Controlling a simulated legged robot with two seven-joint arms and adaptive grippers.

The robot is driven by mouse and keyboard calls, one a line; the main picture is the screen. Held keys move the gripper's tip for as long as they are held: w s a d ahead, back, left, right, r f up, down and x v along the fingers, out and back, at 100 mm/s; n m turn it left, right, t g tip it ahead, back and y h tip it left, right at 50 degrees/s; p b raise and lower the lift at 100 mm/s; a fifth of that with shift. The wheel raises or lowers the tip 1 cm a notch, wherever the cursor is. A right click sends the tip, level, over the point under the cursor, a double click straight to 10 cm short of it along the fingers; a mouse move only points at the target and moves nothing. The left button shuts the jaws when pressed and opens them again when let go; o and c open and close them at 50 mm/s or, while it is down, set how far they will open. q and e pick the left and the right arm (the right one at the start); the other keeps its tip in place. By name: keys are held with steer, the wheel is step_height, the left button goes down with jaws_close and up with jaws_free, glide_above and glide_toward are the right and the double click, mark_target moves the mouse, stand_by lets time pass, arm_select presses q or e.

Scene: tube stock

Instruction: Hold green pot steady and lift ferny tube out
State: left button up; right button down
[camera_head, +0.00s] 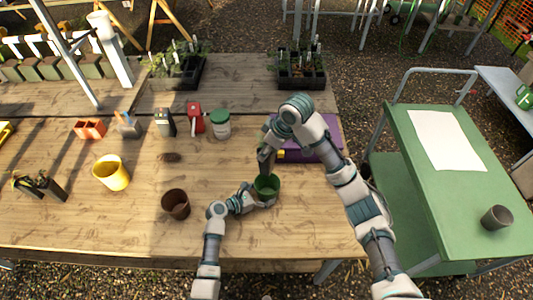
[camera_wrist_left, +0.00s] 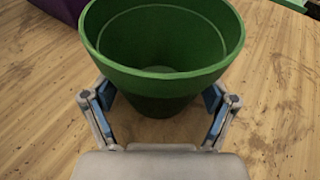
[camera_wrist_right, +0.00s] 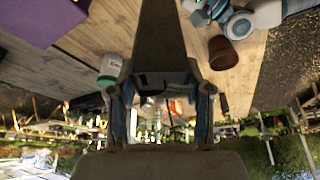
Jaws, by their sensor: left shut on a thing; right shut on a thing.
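The green pot (camera_head: 268,187) stands upright on the wooden table. My left gripper (camera_head: 259,197) is shut on it, its fingers at both sides of the pot in the left wrist view (camera_wrist_left: 162,82). The pot's inside looks empty there. My right gripper (camera_head: 268,154) is above and just behind the pot, shut on a long dark grey tube (camera_wrist_right: 162,35). In the head view the tube shows only as a dark strip beside the pot's rim, partly hidden by the gripper. I cannot make out its ferny leaves clearly.
A purple box (camera_head: 313,152) lies close behind my right arm. A brown pot (camera_head: 175,203), a yellow pot (camera_head: 112,173) and a white jar with a green lid (camera_head: 220,126) stand to the left. A green cart (camera_head: 420,165) is at the right.

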arm_select(q)
steer(key=o, duration=0.7)
steer(key=v, duration=1.2)
